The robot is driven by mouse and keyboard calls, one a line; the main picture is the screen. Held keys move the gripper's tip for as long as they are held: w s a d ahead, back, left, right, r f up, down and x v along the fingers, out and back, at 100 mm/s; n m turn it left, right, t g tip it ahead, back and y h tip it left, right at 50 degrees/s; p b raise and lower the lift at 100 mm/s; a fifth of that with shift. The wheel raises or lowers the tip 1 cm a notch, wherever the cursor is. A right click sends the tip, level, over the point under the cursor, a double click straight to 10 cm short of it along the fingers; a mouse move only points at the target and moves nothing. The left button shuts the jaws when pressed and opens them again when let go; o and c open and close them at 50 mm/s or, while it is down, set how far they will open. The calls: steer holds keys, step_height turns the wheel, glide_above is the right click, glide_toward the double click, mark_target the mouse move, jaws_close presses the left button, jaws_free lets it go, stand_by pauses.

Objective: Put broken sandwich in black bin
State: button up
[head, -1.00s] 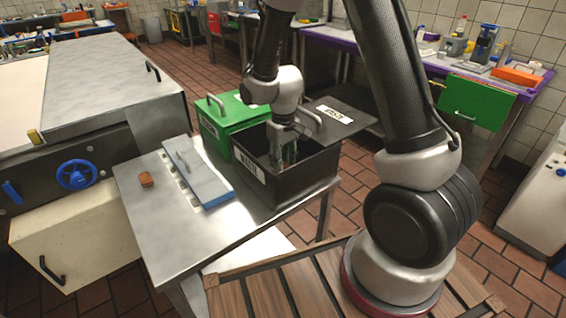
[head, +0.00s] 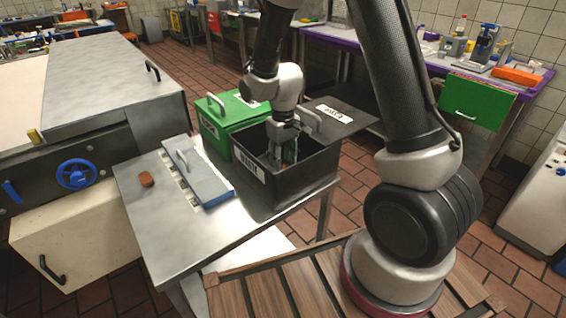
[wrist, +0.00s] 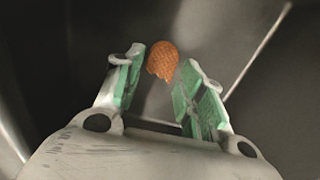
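The black bin (head: 310,168), labelled as waste, stands open on the steel table with its black lid (head: 352,116) swung back. My gripper (head: 283,157) points down inside the bin's opening. In the wrist view my gripper (wrist: 165,68) has its green-padded fingers spread apart with nothing pinched between them. A brown round sandwich piece with a jagged, broken edge (wrist: 162,60) shows just beyond the fingertips, against the bin's dark inside. I cannot tell whether it rests on the bottom. Another brown sandwich (head: 146,179) lies on the table at the left.
A closed green bin (head: 224,120) stands behind and left of the black bin. A grey-blue tray-like box with a handle (head: 200,178) lies on the table left of it. The table's front left (head: 170,235) is clear. A large steel machine (head: 100,85) borders the table's left.

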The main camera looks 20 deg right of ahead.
step_height(320, 180, up, 10)
steer(key=s+d+r+m+t, duration=0.2)
steer(key=s+d+r, duration=0.55)
steer(key=r, duration=0.45)
steer(key=s+d+r+m+t, duration=0.1)
steer(key=s+d+r, duration=0.1)
steer(key=s, duration=0.5)
steer(key=s+d+r+t, duration=0.1)
steer(key=s+d+r, duration=0.1)
steer(key=s, duration=0.5)
steer(key=shift+s+d+r+m, duration=0.15)
steer(key=shift+d+r+m, duration=0.25)
steer(key=shift+d, duration=0.3)
